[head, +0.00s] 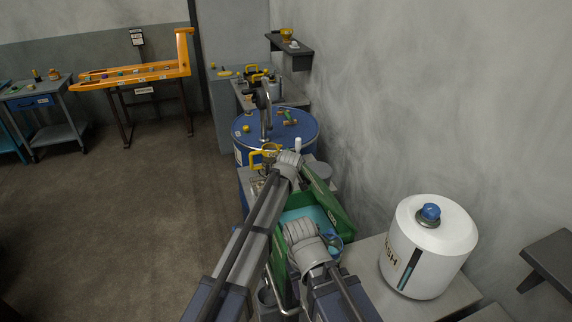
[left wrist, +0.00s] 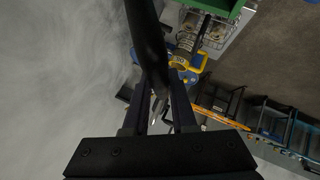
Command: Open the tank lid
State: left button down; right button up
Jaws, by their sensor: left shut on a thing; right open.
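A green tank (head: 279,258) stands below my arms, with teal inside it. A green panel, which looks like its lid (head: 338,207), stands tilted on the wall side. My left gripper (head: 290,163) is at the far end of this panel, fingers mostly hidden in the head view. In the left wrist view its fingers (left wrist: 160,98) close around a long dark bar (left wrist: 146,40); I cannot tell whether this belongs to the lid. My right gripper (head: 306,246) is over the tank and open, with its fingertips mostly hidden.
A white vessel (head: 430,258) with a blue cap stands on the right bench. A blue drum (head: 308,132) with small items on it stands beyond the tank. An orange rack (head: 140,74) stands far left. The floor (head: 105,205) at left is clear.

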pick_arm(q)
jog(key=shift+w+d+r+p, duration=0.2)
jog(key=shift+d+r+p, duration=0.2)
jog(key=shift+d, duration=0.25)
jog(key=shift+w+d+r+p, duration=0.25)
jog(key=shift+d+r, duration=0.25)
jog(key=shift+d, duration=0.15)
jog(key=shift+w+d+r+p, duration=0.15)
jog(key=shift+d+r+p, duration=0.25)
jog(key=shift+d, duration=0.25)
jog(key=c, duration=0.7)
grip_release()
jog(key=shift+c, duration=0.2)
jog(key=shift+a+r, duration=0.1)
